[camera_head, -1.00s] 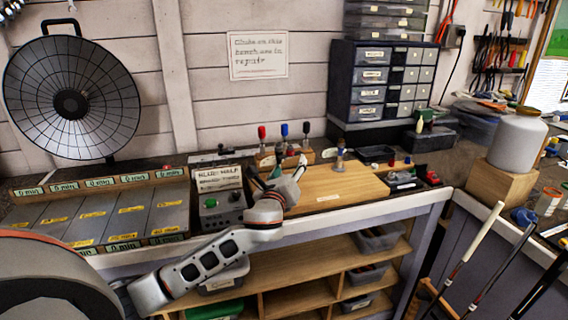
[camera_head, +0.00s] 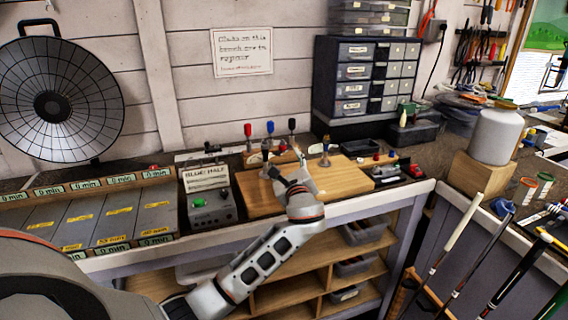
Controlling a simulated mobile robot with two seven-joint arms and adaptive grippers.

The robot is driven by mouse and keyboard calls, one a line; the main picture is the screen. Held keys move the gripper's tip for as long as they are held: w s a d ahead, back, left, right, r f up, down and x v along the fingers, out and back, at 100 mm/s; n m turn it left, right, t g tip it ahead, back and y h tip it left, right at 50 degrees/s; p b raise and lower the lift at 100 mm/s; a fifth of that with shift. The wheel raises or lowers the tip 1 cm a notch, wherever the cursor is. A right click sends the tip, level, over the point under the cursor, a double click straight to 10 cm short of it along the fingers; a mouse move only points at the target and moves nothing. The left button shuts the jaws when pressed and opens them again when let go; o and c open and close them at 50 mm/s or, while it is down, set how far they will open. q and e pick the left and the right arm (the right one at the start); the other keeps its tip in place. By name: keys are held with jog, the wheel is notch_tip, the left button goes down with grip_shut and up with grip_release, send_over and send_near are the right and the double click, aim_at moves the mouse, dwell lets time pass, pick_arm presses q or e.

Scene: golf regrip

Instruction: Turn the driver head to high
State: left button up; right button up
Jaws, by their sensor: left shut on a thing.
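My left gripper (camera_head: 283,175) is over the left part of the wooden board (camera_head: 342,180) on the bench. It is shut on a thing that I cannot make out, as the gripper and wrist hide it. A small upright piece with a blue band (camera_head: 325,152) stands at the back of the board, right of the gripper and apart from it. I cannot clearly pick out a driver head or its setting. My right gripper is not in view.
Upright tools with red (camera_head: 247,130), blue (camera_head: 270,128) and black handles stand behind the gripper. A grey box with a green button (camera_head: 207,203) is to its left. A drawer cabinet (camera_head: 362,78) stands behind. Golf clubs (camera_head: 458,230) lean at right.

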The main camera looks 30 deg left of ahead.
pick_arm(q)
jog(key=shift+a, duration=0.1)
dwell(0.4)
jog(key=o, duration=1.6)
jog(key=shift+s+d+f, duration=0.1)
jog(key=shift+s+d, duration=0.25)
jog(key=shift+d, duration=0.1)
jog(key=v, duration=1.1)
